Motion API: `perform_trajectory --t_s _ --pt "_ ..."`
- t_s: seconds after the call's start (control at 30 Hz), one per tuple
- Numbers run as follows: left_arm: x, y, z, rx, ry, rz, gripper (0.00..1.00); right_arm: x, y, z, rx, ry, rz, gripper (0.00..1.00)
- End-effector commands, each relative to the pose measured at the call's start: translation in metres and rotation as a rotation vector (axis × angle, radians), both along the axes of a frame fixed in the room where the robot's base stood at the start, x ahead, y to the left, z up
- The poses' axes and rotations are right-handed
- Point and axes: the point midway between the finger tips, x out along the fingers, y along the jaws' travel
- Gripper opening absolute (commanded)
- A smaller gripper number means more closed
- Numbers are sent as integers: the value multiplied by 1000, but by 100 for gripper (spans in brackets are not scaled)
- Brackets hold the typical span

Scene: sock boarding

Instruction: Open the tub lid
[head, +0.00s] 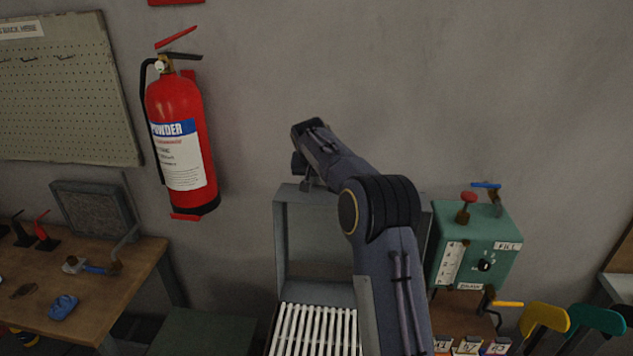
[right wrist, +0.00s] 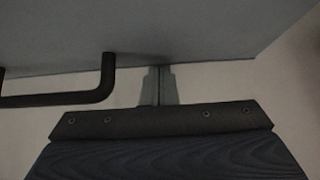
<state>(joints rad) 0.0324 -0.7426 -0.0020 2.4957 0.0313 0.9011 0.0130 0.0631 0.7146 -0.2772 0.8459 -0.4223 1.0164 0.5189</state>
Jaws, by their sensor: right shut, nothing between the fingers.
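The tub lid (head: 318,240) is a grey panel that stands raised, about upright, at the back of the tub. White slats (head: 312,330) show in the open tub below it, partly hidden by my right arm. My right gripper (head: 307,186) is at the lid's top edge, left of its middle, with its fingers pointing down. In the right wrist view the fingers (right wrist: 160,84) are shut and empty, close to the lid's grey face (right wrist: 150,35). The black bar handle (right wrist: 75,98) is left of them, outside the fingers. Whether the fingertips touch the lid cannot be told. My left gripper is out of view.
A green dispenser box (head: 478,245) with levers stands right of the tub. A wooden bench (head: 115,295) with small tools is at the left. A red fire extinguisher (head: 182,140) hangs on the wall behind. The wall above the lid is bare.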

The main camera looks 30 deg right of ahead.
Motion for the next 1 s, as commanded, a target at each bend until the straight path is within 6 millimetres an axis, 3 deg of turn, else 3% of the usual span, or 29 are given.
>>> perform_trajectory --t_s 0.1,0.33,0.53,1.0 --pt "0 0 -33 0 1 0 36 -9 11 -3 -24 -31 5 0" --pt "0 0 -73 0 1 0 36 -37 34 9 -54 -73 5 0" --pt "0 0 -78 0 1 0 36 -55 46 18 -54 -67 0 0" --pt "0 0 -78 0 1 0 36 -58 49 27 -55 -70 1 0"
